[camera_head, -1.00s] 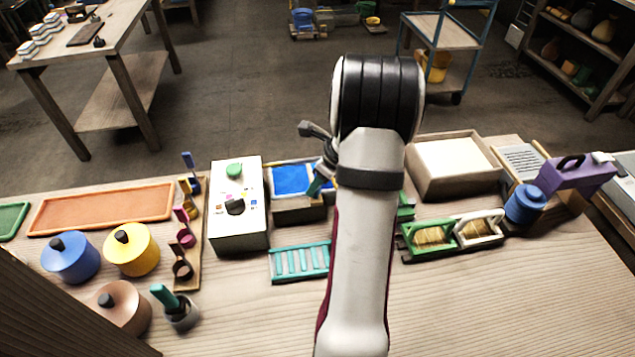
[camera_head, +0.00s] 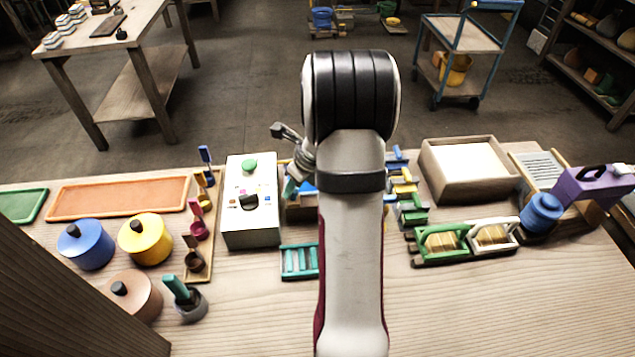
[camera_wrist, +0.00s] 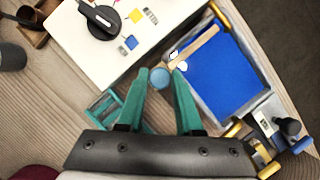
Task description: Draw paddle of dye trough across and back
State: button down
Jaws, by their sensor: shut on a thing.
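The dye trough shows in the wrist view as a grey-rimmed tray (camera_wrist: 203,100) filled with bright blue dye (camera_wrist: 226,72). The paddle's pale wooden bar (camera_wrist: 197,47) lies over the trough's left end. Its round blue-grey handle (camera_wrist: 160,78) sits between the green fingertips of my gripper (camera_wrist: 161,80), which is shut on it. In the head view my gripper (camera_head: 290,188) is low at the trough, and my arm hides most of both. Only a sliver of blue dye (camera_head: 307,187) shows there, and the paddle cannot be made out.
A white box (camera_head: 250,227) with knobs stands close left of the trough. A teal rack (camera_head: 299,261) lies in front. Colored racks (camera_head: 410,212) and a wooden tray (camera_head: 474,195) are to the right.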

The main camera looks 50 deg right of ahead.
jog(key=shift+w+a, duration=0.35)
jog(key=shift+w, duration=0.05)
jog(key=c, duration=0.6)
grip_release()
jog(key=v, duration=1.6)
jog(key=shift+s+f, duration=0.1)
